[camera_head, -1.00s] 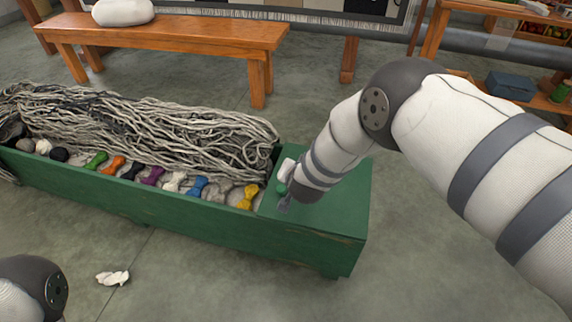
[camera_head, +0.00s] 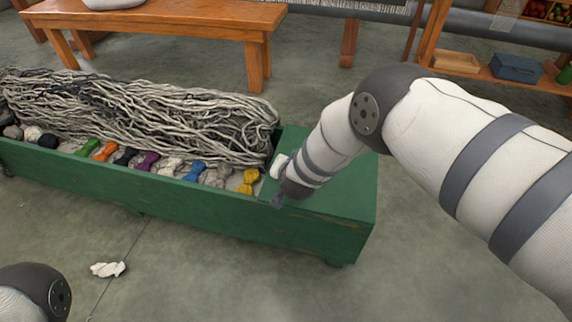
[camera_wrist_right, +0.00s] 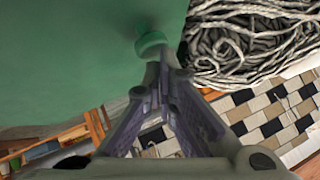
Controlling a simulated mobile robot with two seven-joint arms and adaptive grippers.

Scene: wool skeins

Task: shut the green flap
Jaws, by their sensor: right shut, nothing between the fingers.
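The green flap (camera_head: 345,190) is a flat green panel at the right end of a long green chest (camera_head: 190,203). It appears to lie across the chest top; my right arm covers part of it. In the right wrist view the green panel (camera_wrist_right: 70,60) fills the upper left, with a round green knob (camera_wrist_right: 151,42) on it. My right gripper (camera_head: 278,199) is at the panel's left edge. In the wrist view its fingers (camera_wrist_right: 162,65) are shut and empty, with the tips close by the knob; I cannot tell whether they touch. My left gripper is out of view.
The chest's open part holds grey yarn strands (camera_head: 150,115) and a row of coloured skeins (camera_head: 148,160). A white skein (camera_head: 108,269) lies on the floor in front. A wooden bench (camera_head: 160,18) stands behind, and a shelf with a blue box (camera_head: 517,68) is at the back right.

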